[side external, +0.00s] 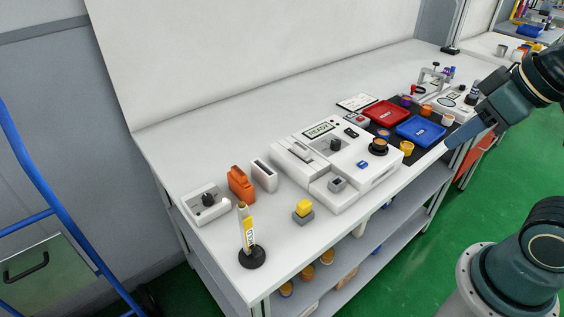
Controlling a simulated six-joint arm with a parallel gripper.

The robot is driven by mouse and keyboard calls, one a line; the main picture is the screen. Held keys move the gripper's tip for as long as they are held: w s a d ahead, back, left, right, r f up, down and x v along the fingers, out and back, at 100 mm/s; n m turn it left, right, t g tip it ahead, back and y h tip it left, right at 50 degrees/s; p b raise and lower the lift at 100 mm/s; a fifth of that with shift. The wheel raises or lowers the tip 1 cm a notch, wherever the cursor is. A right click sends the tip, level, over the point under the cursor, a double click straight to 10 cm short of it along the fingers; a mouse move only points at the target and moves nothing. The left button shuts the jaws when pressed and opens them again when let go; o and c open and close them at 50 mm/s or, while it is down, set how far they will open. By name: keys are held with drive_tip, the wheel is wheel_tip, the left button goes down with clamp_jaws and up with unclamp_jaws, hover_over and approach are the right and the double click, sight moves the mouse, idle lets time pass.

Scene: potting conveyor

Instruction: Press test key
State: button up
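A white tester-like machine (318,170) stands mid-bench, with a display reading READY (319,130). I cannot read which key is the test key. My gripper (462,137) is at the right, by the bench's front edge near the blue tray, well apart from the machine. Its fingers cannot be made out, so I cannot tell whether it is open or shut.
A red tray (386,114) and a blue tray (440,139) lie right of the machine, with small cups around. At the left are a white knob box (206,203), orange block (241,184), yellow-topped button (303,208) and upright yellow marker (247,226). The bench's back strip is clear.

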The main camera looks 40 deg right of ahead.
clamp_jaws()
idle(1.6)
